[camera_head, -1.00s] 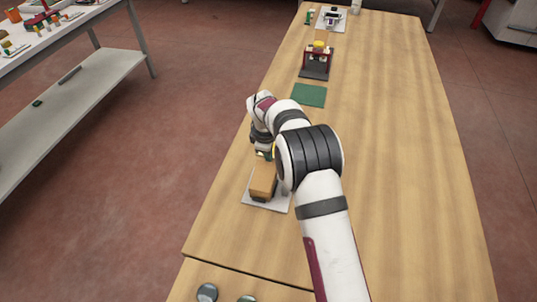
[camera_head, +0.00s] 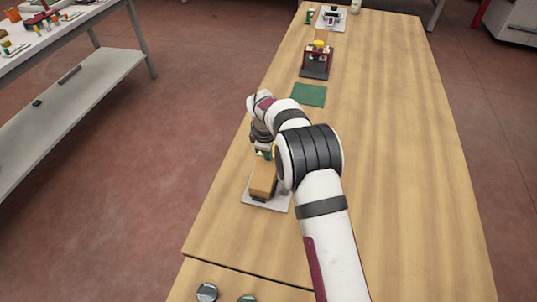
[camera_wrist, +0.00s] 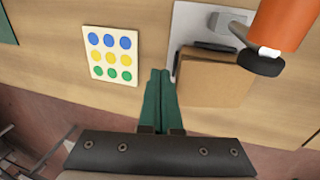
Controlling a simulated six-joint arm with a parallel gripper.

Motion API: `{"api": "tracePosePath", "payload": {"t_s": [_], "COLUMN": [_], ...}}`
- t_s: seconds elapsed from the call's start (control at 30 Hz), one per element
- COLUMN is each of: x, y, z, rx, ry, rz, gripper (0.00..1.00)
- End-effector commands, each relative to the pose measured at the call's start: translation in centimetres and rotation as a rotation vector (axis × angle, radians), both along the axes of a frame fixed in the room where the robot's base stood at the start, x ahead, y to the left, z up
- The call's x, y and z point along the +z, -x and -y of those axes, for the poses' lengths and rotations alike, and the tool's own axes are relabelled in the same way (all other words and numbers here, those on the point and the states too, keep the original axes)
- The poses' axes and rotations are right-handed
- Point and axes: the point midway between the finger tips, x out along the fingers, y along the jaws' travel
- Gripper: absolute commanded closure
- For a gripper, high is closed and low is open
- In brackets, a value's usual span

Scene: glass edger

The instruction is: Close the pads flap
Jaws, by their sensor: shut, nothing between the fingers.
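A tan, box-like part (camera_head: 263,178) sits on a light grey plate (camera_head: 280,205) near the left edge of the table. It also shows in the wrist view (camera_wrist: 215,80), with a dark strip along its upper edge. I cannot tell which part of it is the pads flap. A white card (camera_wrist: 100,72) with blue, yellow and green round pads lies on the table left of the plate in the wrist view. My gripper (camera_wrist: 158,75) has green fingers, shut and empty, between the card and the tan part, close beside the tan part. In the head view my wrist partly hides this spot.
A green mat (camera_head: 309,95) and a dark red fixture (camera_head: 316,62) lie farther along the table. The table's right side is clear.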

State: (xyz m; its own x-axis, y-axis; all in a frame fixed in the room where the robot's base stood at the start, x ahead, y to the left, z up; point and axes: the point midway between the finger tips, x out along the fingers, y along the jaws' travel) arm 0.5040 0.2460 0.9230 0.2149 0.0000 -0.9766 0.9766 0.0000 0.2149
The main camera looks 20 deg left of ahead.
Motion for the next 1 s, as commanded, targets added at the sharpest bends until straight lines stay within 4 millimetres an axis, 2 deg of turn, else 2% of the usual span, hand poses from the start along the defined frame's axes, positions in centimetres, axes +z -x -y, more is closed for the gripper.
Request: {"api": "tracePosePath", "payload": {"t_s": [0.27, 0.63, 0.73, 0.87, 1.0], "x": [0.0, 0.5, 1.8, 4.6, 7.5], "y": [0.1, 1.7, 1.8, 1.8, -1.5], "z": [0.0, 0.0, -0.1, -0.1, 0.0], "rx": [0.000, 0.000, 0.001, 0.000, -0.003], "ry": [0.000, 0.000, -0.001, -0.001, -0.002], "rz": [0.000, 0.001, 0.002, 0.004, 0.005], "gripper": [1.00, 1.00, 1.00, 1.00, 1.00]}}
